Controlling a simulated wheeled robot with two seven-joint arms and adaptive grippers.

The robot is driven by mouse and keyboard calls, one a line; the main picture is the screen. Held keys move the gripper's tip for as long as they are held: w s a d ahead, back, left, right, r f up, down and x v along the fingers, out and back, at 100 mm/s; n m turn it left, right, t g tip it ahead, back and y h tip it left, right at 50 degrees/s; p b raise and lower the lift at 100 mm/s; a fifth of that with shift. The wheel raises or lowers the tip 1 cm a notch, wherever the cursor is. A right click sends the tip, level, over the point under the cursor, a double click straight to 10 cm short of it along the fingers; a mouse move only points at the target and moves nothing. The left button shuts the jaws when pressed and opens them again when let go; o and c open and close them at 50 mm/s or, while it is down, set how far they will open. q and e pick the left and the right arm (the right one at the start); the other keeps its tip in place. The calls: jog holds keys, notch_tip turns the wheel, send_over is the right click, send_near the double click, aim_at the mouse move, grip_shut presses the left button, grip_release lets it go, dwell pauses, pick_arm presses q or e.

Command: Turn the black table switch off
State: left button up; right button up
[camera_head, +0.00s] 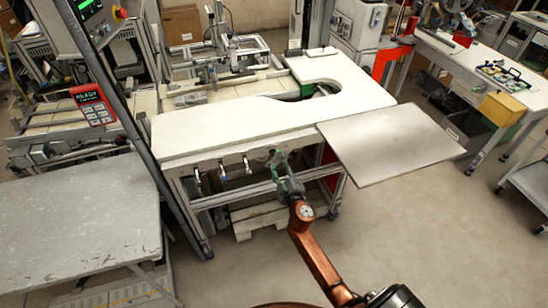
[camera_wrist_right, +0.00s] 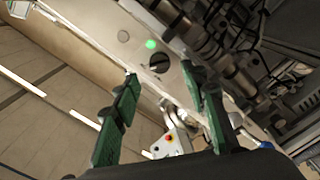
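In the right wrist view a dark round knob (camera_wrist_right: 160,63), which looks like the black table switch, sits on a pale panel beside a lit green lamp (camera_wrist_right: 151,44). My right gripper (camera_wrist_right: 159,74) is open. Its two green fingers are spread to either side of the knob in the picture, with nothing between them; I cannot tell whether they touch it. In the head view my right gripper (camera_head: 281,168) is at the front edge of the white table (camera_head: 235,118), and the switch is too small to make out there. My left gripper is not in view.
A flat board (camera_head: 390,142) juts out at the table's right corner. Several handles (camera_head: 222,170) hang under the front edge. A grey worktable (camera_head: 75,225) stands at the left. The floor (camera_head: 430,230) at front right is clear.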

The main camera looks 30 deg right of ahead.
aim_at(274, 155)
jog(key=shift+x, duration=2.2)
jog(key=shift+f, duration=0.1)
grip_shut()
